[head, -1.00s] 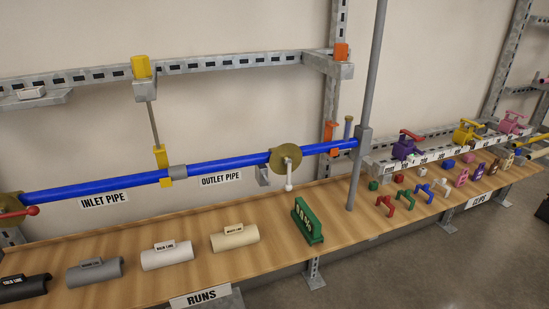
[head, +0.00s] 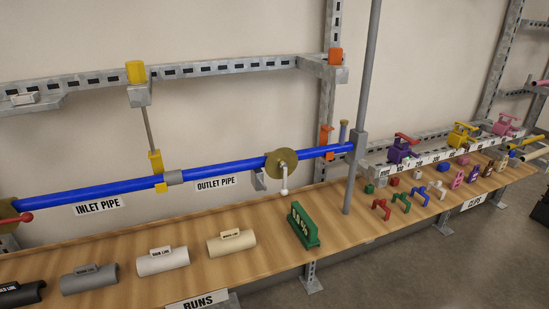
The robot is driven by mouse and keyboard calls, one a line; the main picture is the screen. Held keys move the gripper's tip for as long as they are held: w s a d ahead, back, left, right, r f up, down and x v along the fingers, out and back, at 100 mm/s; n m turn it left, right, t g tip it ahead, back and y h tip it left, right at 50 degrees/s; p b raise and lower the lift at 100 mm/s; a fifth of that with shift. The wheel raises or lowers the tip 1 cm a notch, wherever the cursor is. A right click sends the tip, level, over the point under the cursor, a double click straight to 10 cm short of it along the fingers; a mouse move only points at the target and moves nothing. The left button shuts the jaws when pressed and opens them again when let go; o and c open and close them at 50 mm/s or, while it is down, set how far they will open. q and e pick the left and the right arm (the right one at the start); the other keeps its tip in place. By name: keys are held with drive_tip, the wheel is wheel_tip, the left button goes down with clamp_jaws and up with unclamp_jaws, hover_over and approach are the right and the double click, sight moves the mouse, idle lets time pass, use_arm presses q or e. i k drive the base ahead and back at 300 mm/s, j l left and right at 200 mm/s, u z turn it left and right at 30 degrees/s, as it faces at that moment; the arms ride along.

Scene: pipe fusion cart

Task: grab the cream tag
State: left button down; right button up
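Neither of my grippers is in view.
Red, green, blue and white clips (head: 420,196) stand left of the tags. Purple, yellow and pink valves (head: 461,135) sit on a rail behind. A grey upright post (head: 360,110) rises mid-bench. Open floor (head: 420,270) lies in front.

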sight(502, 164)
drive_tip(key=z, duration=1.5)
drive_tip(key=i+l+z, duration=0.35)
drive_tip(key=i, duration=0.15)
drive_tip(key=i+z, duration=0.3)
drive_tip(key=i, duration=0.2)
drive_tip(key=i+z, duration=0.2)
drive_tip(key=i, duration=1.45)
drive_tip(key=i+l+u, duration=0.1)
drive_tip(key=i+u, duration=0.2)
drive_tip(key=i, duration=0.15)
drive_tip(key=i+l+u, duration=0.6)
drive_tip(key=i, duration=0.25)
drive_tip(key=i+l+u, duration=0.15)
drive_tip(key=u, duration=0.25)
drive_tip(key=i+l+u, duration=0.35)
drive_tip(key=l+u, duration=0.2)
drive_tip(key=u, duration=0.2)
drive_tip(key=i, duration=0.05)
